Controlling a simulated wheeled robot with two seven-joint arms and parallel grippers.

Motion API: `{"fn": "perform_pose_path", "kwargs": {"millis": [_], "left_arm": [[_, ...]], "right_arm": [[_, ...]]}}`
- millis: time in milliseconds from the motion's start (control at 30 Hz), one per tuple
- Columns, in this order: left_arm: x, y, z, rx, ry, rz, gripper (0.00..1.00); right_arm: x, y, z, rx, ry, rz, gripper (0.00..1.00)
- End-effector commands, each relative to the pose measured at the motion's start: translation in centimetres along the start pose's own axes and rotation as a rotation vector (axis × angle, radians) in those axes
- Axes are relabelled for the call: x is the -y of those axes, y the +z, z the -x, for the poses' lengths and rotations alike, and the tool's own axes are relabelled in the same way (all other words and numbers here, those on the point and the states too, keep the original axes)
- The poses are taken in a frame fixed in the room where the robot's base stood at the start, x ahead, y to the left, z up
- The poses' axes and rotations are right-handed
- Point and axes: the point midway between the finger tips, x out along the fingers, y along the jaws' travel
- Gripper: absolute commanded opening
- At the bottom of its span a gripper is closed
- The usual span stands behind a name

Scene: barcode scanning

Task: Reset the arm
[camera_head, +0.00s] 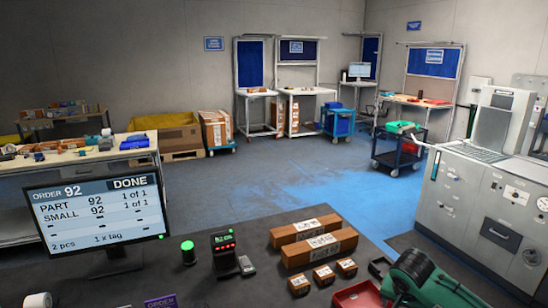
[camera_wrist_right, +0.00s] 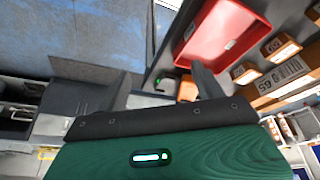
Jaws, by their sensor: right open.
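My right arm with its green and black gripper (camera_head: 412,270) comes in at the bottom right of the head view, beside the red tray. In the right wrist view the green gripper body fills the bottom, and a dark finger (camera_wrist_right: 207,82) reaches up towards the red tray (camera_wrist_right: 232,28). The gripper is open, and I see nothing held in it. My left gripper is not in view. The monitor (camera_head: 98,212) reads order 92, DONE, with part and small each 1 of 1.
Two long cardboard boxes (camera_head: 320,248) and three small boxes (camera_head: 323,275) sit on the dark counter left of my right arm. A scanner-like device (camera_head: 224,254) and a green-lit button (camera_head: 188,250) stand nearer the monitor. A grey machine (camera_head: 478,210) stands at the right.

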Motion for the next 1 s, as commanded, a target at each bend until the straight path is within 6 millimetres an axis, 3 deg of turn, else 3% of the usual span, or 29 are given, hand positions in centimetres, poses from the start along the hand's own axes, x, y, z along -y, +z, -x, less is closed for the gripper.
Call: {"fn": "perform_pose_path", "kwargs": {"millis": [267,533,767,1000], "left_arm": [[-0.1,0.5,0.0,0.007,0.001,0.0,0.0],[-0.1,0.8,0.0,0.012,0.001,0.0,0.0],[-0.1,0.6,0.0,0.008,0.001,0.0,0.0],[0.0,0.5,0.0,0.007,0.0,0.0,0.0]], "right_arm": [[1.9,6.8,-1.6,0.036,-0.079,0.178,0.69],[2.8,16.7,-2.5,0.067,-0.21,0.407,0.69],[1.4,23.7,-2.0,0.066,-0.298,0.542,0.69],[-2.2,29.2,-1.0,0.05,-0.333,0.633,0.69]]}}
